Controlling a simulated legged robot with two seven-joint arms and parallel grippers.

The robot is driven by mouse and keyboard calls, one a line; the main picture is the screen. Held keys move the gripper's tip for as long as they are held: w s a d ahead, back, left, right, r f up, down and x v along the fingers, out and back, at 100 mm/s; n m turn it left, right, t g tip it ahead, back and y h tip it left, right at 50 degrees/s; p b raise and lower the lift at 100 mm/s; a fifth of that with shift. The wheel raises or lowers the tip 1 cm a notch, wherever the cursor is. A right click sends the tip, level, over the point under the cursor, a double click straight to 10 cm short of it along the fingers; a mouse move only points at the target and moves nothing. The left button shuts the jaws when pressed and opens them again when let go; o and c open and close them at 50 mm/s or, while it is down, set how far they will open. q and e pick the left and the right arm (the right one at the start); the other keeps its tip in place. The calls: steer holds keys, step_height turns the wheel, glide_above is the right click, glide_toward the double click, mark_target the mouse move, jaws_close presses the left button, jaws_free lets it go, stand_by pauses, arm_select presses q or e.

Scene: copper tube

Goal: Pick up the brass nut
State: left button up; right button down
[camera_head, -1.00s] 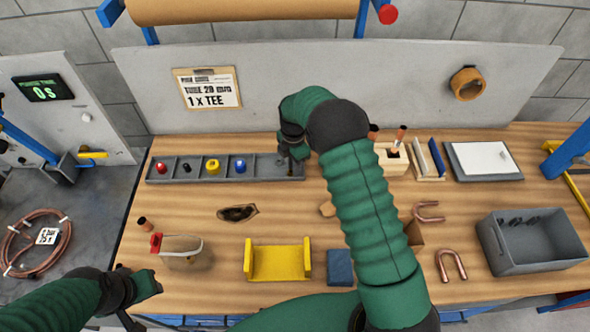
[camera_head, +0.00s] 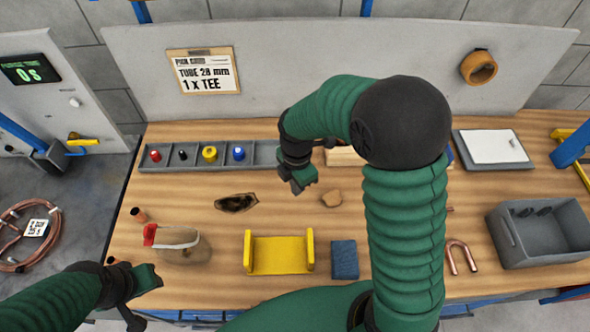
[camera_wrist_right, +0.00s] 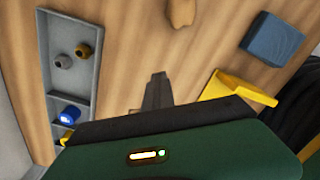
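The brass nut (camera_wrist_right: 84,49) shows in the right wrist view as a small yellow-brown piece in the end compartment of the grey tray, beside a darker grey-brown nut (camera_wrist_right: 63,61). In the head view my right arm hides that end of the tray. My right gripper (camera_head: 301,186) points down over the table, in front of the tray's right end and clear of the nut. In the wrist view its fingers (camera_wrist_right: 157,84) look together with nothing between them. My left gripper (camera_head: 150,290) is low at the left, apart from the tray; its fingers are unclear.
The grey tray (camera_head: 190,164) also holds red, black, yellow and blue pieces. A yellow cradle (camera_head: 280,255), a blue block (camera_head: 344,260) and a tan piece (camera_head: 331,199) lie in front. A grey bin (camera_head: 545,240) stands at the right.

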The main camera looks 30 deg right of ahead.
steer(key=shift+s+a, duration=0.15)
steer(key=shift+s, duration=0.4)
steer(key=c, duration=2.1)
jaws_free()
steer(key=shift+c, duration=0.2)
steer(key=o, duration=1.7)
